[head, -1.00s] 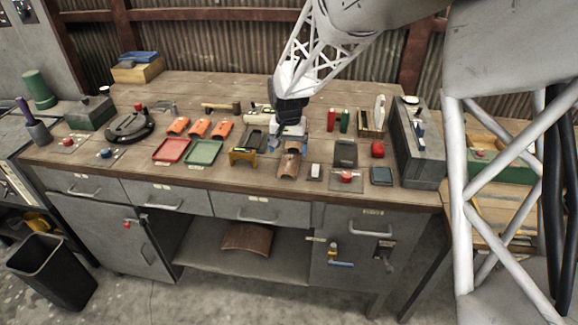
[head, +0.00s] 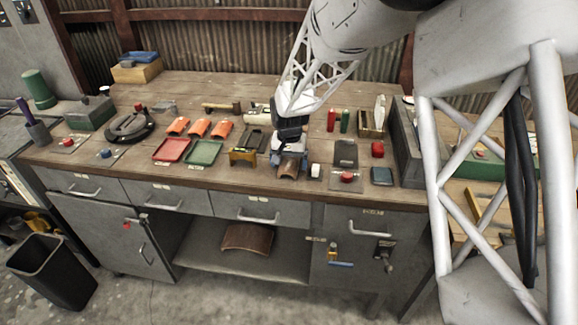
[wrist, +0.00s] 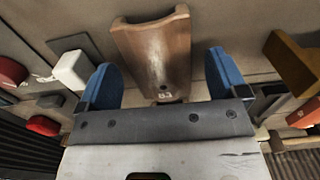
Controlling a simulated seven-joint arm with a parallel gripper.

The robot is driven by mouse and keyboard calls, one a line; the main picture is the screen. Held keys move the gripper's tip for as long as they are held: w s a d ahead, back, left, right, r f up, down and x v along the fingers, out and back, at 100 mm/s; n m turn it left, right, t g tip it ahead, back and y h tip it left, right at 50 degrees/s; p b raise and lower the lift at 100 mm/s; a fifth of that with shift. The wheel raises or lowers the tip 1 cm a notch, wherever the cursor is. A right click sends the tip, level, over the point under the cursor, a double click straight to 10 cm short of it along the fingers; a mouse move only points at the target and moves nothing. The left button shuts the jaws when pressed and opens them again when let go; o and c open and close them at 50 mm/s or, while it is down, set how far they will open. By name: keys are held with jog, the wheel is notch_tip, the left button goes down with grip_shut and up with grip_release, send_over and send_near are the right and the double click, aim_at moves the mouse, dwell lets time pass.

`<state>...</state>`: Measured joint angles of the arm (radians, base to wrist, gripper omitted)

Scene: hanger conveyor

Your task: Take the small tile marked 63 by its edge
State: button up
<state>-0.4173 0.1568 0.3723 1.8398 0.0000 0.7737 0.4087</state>
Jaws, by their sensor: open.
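The small tile (head: 288,168) is a brown, trough-shaped curved piece near the front edge of the bench. In the wrist view the tile (wrist: 153,45) shows its pale hollow face, with a small hole and a mark that reads like 63 near the end closest to my gripper. My gripper (head: 290,155) is over the tile's far end in the head view. In the wrist view my gripper (wrist: 163,78) is open, its two blue fingers on either side of the marked end, with gaps visible. Whether the fingertips are level with the tile's edge I cannot tell.
A yellow stand (head: 243,157) is left of the tile; a small white block (head: 316,170) is close on its right. A red button (head: 347,176) sits farther right. Several orange tiles (head: 199,128) lie farther left. A larger brown tile (head: 248,238) lies on the lower shelf.

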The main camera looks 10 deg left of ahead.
jog(key=shift+f, duration=0.4)
jog(key=c, duration=1)
jog(key=shift+c, duration=0.2)
jog(key=shift+r, duration=0.15)
jog(key=shift+r, duration=1.5)
jog(key=shift+s+d+r, duration=0.1)
jog(key=shift+s+r, duration=0.1)
jog(key=shift+s, duration=0.05)
jog(key=s+d, duration=0.3)
jog(key=s, duration=0.4)
jog(key=s+d+r, duration=0.1)
jog(key=s+d, duration=0.2)
jog(key=s, duration=0.4)
jog(key=shift+r, duration=0.15)
jog(key=shift+s, duration=0.1)
